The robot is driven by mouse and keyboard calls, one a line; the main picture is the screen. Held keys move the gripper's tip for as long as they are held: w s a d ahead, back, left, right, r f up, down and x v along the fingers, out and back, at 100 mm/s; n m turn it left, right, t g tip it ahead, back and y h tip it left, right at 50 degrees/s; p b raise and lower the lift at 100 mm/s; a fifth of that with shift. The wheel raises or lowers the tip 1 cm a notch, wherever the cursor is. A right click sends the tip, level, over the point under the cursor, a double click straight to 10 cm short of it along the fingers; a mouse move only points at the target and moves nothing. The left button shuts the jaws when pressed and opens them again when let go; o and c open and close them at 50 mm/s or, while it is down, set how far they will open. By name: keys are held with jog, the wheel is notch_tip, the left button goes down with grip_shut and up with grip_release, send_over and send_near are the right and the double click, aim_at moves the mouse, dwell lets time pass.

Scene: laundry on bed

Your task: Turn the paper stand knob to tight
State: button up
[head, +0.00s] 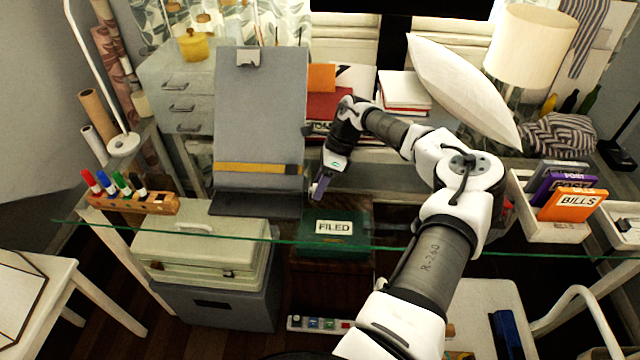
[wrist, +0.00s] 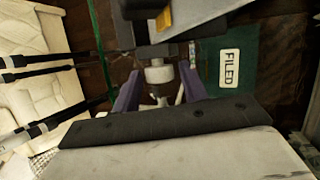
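The paper stand (head: 262,120) is a grey tilted board on a dark base, with a clip at its top and a yellow strip across its lower part. My gripper (head: 320,188) is low at the stand's right side. In the wrist view, a pale round knob (wrist: 158,74) below the dark stand part (wrist: 125,30) shows between the two purple fingers of my gripper (wrist: 160,70). The fingers are apart, with gaps visible beside the knob. I cannot make out the knob in the head view, nor its tightness setting.
The stand is on a glass desk. A green box labelled FILED (head: 335,238) shows below my gripper. A marker rack (head: 150,204) is at the left. A white lamp (head: 530,45), a pillow (head: 462,85) and an organizer with an orange BILLS folder (head: 572,204) are at the right.

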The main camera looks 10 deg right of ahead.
jog(key=shift+o, duration=0.6)
jog(key=shift+w+d+r, duration=0.1)
jog(key=shift+d+r, duration=0.05)
jog(key=b+v, duration=0.4)
jog(key=v, duration=0.9)
jog(key=shift+r, duration=0.2)
